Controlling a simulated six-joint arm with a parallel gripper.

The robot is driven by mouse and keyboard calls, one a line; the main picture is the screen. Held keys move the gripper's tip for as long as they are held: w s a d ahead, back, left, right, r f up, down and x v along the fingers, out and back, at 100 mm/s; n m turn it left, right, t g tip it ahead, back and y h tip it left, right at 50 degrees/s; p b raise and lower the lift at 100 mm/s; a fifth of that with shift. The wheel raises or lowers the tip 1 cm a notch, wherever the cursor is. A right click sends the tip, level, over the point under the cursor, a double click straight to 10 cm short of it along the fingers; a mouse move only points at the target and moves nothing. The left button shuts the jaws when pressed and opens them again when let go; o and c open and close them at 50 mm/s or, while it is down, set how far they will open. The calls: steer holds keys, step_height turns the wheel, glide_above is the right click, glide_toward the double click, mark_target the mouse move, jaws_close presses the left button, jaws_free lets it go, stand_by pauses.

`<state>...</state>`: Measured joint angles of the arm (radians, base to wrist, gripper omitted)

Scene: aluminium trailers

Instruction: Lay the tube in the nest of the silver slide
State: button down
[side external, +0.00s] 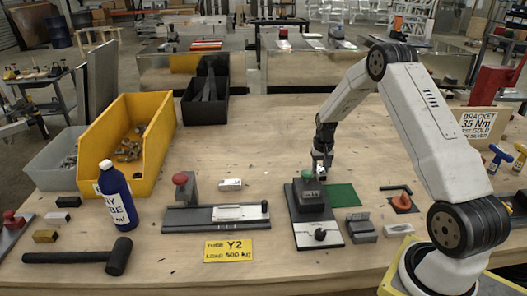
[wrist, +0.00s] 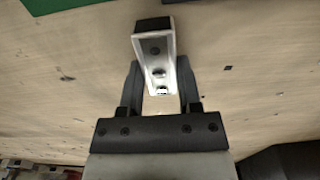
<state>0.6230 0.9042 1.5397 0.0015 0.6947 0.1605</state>
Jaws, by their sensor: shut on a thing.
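My gripper (side external: 321,170) is shut on a silver channel-like piece, which I take to be the tube (wrist: 154,65). In the wrist view the piece sits between both fingers, with a dark far end and screw-like details inside. In the side view it is small and hard to make out, above the bench near the green-knobbed fixture. The slide with a silver plate (side external: 228,213) lies on a dark rail left of the gripper, with a red knob at its left end. I cannot make out its nest clearly.
The fixture with a green knob (side external: 310,197) stands close below my gripper, beside a green mat (side external: 342,195). A small white piece (side external: 230,184) lies behind the rail. A blue bottle (side external: 116,195), yellow bin (side external: 155,120) and hammer (side external: 80,257) are left. Grey blocks (side external: 361,228) lie right.

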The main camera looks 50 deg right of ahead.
mark_target(320, 169)
steer(key=shift+f, duration=0.15)
steer(key=shift+c, duration=1.4)
jaws_free()
steer(key=shift+r, duration=0.2)
step_height(320, 169, up, 12)
steer(key=shift+a, duration=0.1)
